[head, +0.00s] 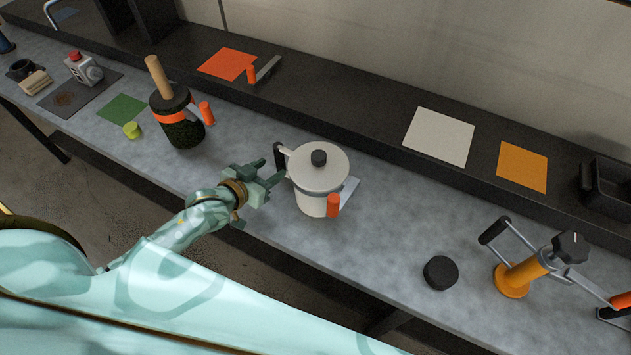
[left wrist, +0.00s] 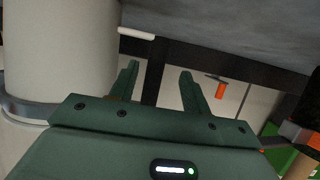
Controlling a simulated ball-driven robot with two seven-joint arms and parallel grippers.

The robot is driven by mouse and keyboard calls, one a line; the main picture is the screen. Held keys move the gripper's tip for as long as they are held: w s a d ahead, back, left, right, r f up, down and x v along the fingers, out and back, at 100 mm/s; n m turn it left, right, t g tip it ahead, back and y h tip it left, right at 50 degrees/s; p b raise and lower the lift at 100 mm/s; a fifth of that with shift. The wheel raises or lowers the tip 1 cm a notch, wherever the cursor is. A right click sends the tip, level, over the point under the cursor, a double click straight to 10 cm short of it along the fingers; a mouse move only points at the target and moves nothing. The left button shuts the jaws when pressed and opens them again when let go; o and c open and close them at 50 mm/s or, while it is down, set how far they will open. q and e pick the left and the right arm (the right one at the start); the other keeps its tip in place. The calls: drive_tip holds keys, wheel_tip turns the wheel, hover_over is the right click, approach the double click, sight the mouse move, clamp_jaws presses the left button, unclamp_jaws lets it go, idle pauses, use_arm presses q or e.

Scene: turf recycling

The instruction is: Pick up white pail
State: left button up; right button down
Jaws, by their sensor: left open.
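The white pail (head: 312,202) stands upright on the grey counter, with a lid and black knob on top. It has a black side handle (head: 280,158) at its left and an orange grip (head: 333,205) at its front right. My left gripper (head: 277,169) is open just left of the pail, at the side handle. In the left wrist view the pail's wall (left wrist: 62,50) fills the left side. My right gripper is out of view.
A black jug with an orange band (head: 180,130) stands to the left. A black puck (head: 440,272) and an orange device (head: 513,278) stand to the right. A dark raised shelf (head: 370,120) runs behind, with coloured sheets.

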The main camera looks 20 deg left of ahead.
sight(277, 165)
use_arm(q)
drive_tip(key=x, duration=0.3)
drive_tip(key=b+x, duration=0.1)
drive_tip(key=x, duration=0.1)
drive_tip(key=shift+d, duration=0.3)
drive_tip(key=shift+s+r, duration=0.15)
drive_tip(key=shift+c, duration=0.7)
clamp_jaws()
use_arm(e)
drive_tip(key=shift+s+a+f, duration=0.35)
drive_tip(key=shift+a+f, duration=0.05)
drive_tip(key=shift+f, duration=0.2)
use_arm(q)
drive_tip(key=shift+r, duration=0.1)
